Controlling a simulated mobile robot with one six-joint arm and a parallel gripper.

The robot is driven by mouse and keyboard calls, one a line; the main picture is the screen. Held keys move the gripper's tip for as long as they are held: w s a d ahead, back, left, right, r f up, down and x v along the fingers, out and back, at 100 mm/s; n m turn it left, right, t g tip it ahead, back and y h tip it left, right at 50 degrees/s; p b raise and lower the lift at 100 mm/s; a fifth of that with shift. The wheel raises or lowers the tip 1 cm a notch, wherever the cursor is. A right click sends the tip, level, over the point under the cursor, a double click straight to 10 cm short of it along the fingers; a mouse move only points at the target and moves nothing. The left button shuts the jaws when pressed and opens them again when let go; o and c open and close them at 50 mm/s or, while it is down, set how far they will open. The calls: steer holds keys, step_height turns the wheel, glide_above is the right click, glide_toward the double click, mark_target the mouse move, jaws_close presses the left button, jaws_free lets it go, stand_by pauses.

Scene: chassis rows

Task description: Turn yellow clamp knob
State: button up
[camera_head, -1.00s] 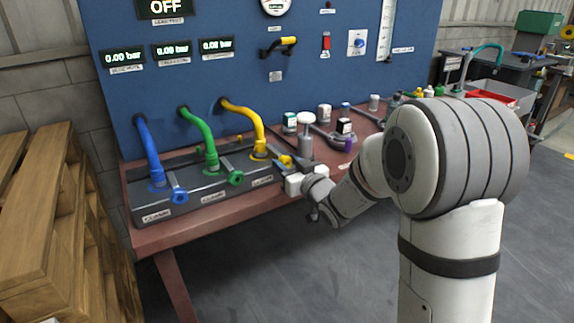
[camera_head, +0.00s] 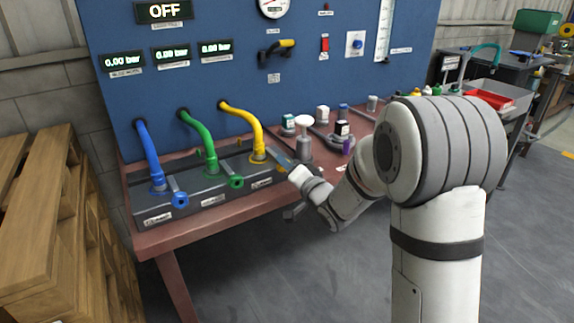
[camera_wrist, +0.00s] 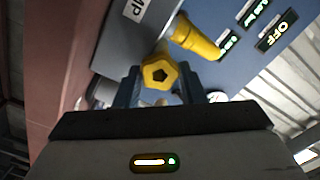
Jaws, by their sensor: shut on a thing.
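The yellow clamp knob (camera_wrist: 159,74) shows in the wrist view with a dark five-sided recess in its face. It sits between the two blue-grey fingers of my gripper (camera_wrist: 165,88), which is shut on it. In the head view my gripper (camera_head: 283,164) is at the right end of the grey clamp block (camera_head: 207,198), and it hides the knob there. The yellow hose (camera_head: 250,122) runs from the blue panel down to the block just behind my gripper; its yellow end (camera_wrist: 194,38) also shows in the wrist view.
The blue clamp knob (camera_head: 180,199) and green clamp knob (camera_head: 236,182) stand to the left on the same block, with blue and green hoses. Bottles and fittings (camera_head: 342,128) stand on the red-brown bench to the right. Wooden pallets (camera_head: 40,220) are at the far left.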

steer(key=m+p, duration=0.1)
steer(key=m, duration=0.3)
steer(key=shift+s+f+m+p, duration=0.1)
steer(key=shift+f+m+p, duration=0.05)
steer(key=shift+m+p, duration=0.15)
steer(key=m+p, duration=0.1)
steer(key=m, duration=0.3)
steer(key=shift+f+m+p, duration=0.1)
steer(key=shift+m+p, duration=0.2)
steer(key=shift+p, duration=0.05)
steer(key=m+p, duration=0.1)
steer(key=m, duration=0.3)
steer(key=shift+a+f+p, duration=0.1)
steer(key=shift+p, duration=0.25)
steer(key=shift+f+m+p, duration=0.1)
steer(key=shift+m+p, duration=0.5)
steer(key=shift+m, duration=1.4)
steer(key=o, duration=0.5)
steer(key=shift+s, duration=0.1)
steer(key=o, duration=0.5)
